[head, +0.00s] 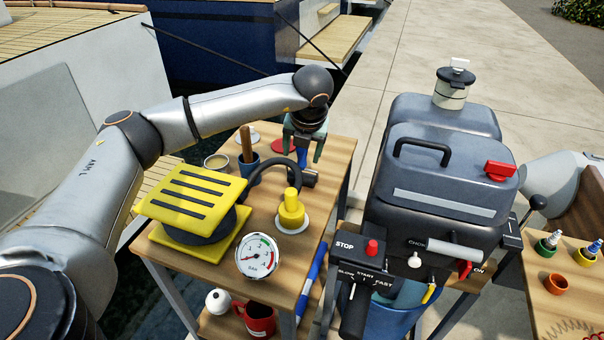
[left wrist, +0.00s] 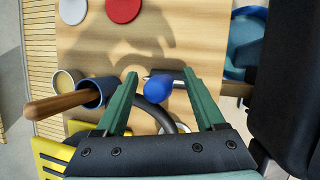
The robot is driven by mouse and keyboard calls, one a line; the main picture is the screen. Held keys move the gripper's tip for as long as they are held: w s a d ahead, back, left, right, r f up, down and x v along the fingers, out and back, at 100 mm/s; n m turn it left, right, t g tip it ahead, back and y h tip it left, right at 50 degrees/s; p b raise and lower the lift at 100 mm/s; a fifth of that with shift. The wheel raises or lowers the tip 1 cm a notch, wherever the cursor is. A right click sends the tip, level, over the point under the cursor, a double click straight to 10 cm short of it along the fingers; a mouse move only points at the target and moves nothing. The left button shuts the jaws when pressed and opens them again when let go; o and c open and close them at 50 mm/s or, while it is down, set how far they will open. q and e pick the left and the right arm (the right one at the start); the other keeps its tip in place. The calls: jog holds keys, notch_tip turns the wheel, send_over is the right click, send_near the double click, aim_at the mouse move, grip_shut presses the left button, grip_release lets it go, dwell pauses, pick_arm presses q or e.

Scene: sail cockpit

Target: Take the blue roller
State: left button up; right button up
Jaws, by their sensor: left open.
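My left gripper (head: 303,152) is open above the far right part of the wooden table (head: 262,215), its green fingers pointing down. A small blue upright piece (head: 301,158), which looks like the blue roller, shows between the fingers. It also shows in the left wrist view (left wrist: 159,92), between the two open fingers (left wrist: 160,76) with gaps on both sides. A dark part lies at its foot in the head view. The fingers and wrist hide some of it. My right gripper is not in view.
A blue cup (head: 248,164) with a wooden handle stands left of the gripper. A black hose loop (head: 272,165), a yellow pump (head: 194,207), a yellow knob (head: 291,212) and a gauge (head: 258,255) are nearer. A dark outboard motor (head: 440,175) stands right. A long blue tube (head: 312,278) lies lower.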

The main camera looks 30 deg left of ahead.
pick_arm(q)
jog(key=shift+x, duration=1.2)
jog(key=shift+s, duration=0.1)
grip_shut()
